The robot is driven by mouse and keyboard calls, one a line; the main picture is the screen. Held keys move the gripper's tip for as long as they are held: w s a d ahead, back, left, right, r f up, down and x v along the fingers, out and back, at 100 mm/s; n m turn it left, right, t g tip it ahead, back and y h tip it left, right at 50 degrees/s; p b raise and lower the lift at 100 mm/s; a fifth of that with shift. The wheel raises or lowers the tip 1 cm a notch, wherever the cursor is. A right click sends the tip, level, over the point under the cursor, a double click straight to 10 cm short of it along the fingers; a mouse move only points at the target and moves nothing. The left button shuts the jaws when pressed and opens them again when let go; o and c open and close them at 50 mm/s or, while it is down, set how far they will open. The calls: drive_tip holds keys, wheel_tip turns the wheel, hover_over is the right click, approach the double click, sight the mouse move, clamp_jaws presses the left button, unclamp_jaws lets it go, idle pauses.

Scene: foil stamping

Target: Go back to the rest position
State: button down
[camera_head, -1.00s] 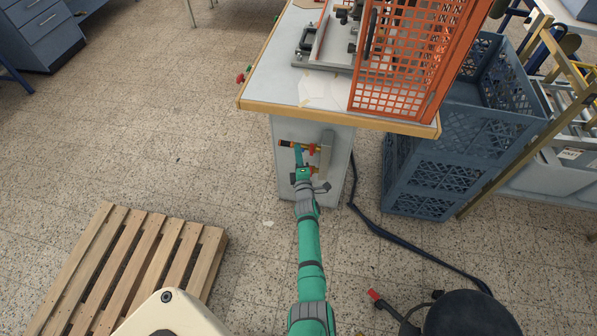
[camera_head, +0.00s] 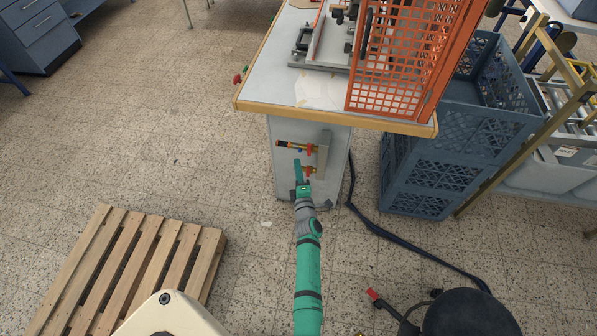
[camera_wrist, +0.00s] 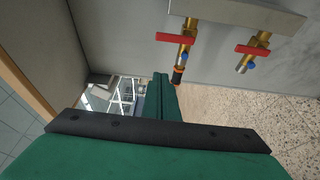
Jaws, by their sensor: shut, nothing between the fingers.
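My gripper (camera_head: 298,170) is at the end of my green arm, in front of the grey side panel of the machine table. Its jaws are shut and empty; in the wrist view the green fingers (camera_wrist: 161,97) meet in the middle. Two brass valves with red handles sit on the panel. The upper valve (camera_head: 300,148) has a black and orange end; it shows in the wrist view (camera_wrist: 186,45). The lower valve (camera_head: 309,170) is just right of my gripper in the head view and also shows in the wrist view (camera_wrist: 253,50). I cannot tell whether my gripper touches it.
The table top (camera_head: 270,75) with its wooden edge overhangs the panel. An orange mesh guard (camera_head: 400,95) stands on it. Blue crates (camera_head: 440,160) stand to the right. A wooden pallet (camera_head: 130,260) lies lower left. A dark hose (camera_head: 400,245) crosses the floor. Open floor lies left.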

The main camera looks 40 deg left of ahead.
drive_tip(key=shift+v, duration=1)
